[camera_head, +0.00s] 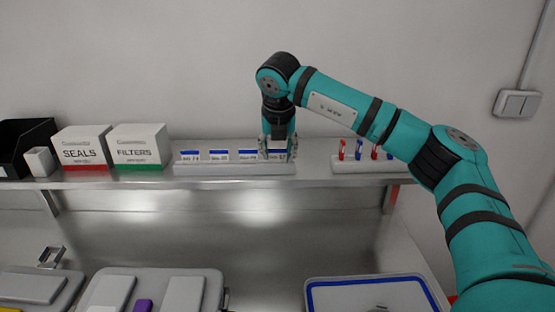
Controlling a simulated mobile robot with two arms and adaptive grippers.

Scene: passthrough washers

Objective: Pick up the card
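Several white cards with blue tops, such as this one (219,156), stand in a row in a pale holder (215,169) on the metal shelf. My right gripper (278,155) points down at the right end of the row. Its two fingers are spread apart, one on each side of the rightmost card (279,157). The gripper partly hides this card, which still sits in the holder. I cannot tell whether the fingers touch it. My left gripper is not in view.
A rack (362,164) with red and blue items stands right of the card holder. Boxes marked SEALS (82,150) and FILTERS (138,147) stand to the left, beside a black bin (22,140). Below are grey cases (205,278) and a blue-rimmed tray (312,290).

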